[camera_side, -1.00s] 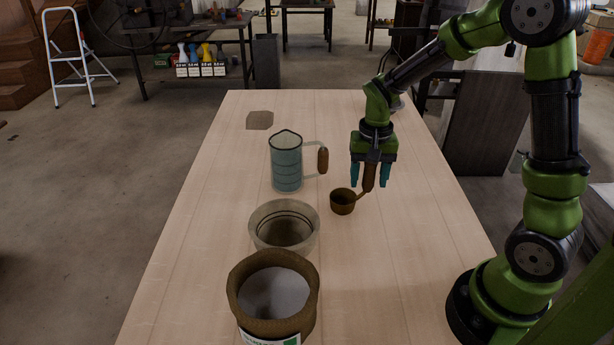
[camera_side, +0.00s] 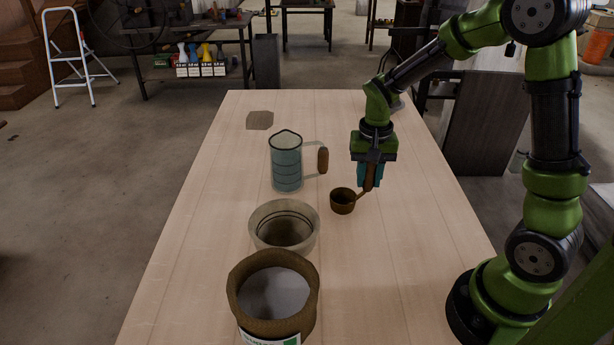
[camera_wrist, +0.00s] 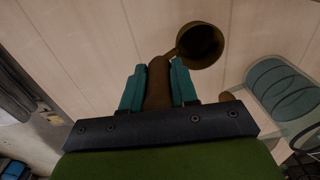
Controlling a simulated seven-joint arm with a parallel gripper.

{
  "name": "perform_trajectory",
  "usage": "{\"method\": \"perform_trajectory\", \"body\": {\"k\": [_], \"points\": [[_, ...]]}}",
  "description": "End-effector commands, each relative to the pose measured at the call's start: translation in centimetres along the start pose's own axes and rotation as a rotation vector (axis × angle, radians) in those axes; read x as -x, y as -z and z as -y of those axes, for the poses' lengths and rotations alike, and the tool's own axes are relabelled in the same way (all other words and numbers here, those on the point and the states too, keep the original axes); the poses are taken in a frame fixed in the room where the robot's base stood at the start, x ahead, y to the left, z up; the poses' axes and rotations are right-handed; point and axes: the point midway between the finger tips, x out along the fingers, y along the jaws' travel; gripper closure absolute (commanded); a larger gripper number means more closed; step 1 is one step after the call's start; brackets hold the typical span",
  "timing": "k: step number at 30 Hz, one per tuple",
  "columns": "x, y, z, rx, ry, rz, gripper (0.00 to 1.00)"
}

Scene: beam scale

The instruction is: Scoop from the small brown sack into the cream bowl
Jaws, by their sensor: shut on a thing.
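The small brown sack (camera_side: 235,300) stands open at the front of the table, with pale grey content (camera_side: 273,292) inside. The cream bowl (camera_side: 262,238) stands just behind it and looks empty inside. A brown scoop (camera_side: 343,203) with an upright-leaning handle is right of the bowl. My gripper (camera_side: 369,178) is shut on the scoop's handle, pointing down. In the wrist view my gripper (camera_wrist: 159,88) has its teal fingers on both sides of the handle, and the scoop's cup (camera_wrist: 200,46) lies beyond them. I cannot tell whether the scoop touches the table.
A blue-grey jug (camera_side: 286,164) with a brown-gripped handle stands behind the bowl, left of my gripper; it also shows in the wrist view (camera_wrist: 270,84). A flat brownish patch (camera_side: 260,120) lies at the back left.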

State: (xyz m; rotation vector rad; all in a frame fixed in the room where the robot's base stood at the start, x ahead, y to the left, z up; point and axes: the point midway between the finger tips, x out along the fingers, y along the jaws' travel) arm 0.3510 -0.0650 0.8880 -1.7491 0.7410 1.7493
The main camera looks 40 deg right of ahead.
Motion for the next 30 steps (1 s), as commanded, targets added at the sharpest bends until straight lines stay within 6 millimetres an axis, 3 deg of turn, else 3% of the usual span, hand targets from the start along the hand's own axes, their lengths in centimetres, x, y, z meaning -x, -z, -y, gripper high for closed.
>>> {"method": "perform_trajectory", "body": {"k": [10,24,30], "points": [[3.6,0.1,0.1,0.001,0.004,-0.005,1.00],[4.5,-9.2,-6.5,0.001,0.004,-0.003,1.00],[4.8,-11.8,-8.4,0.000,0.003,-0.003,1.00]]}}
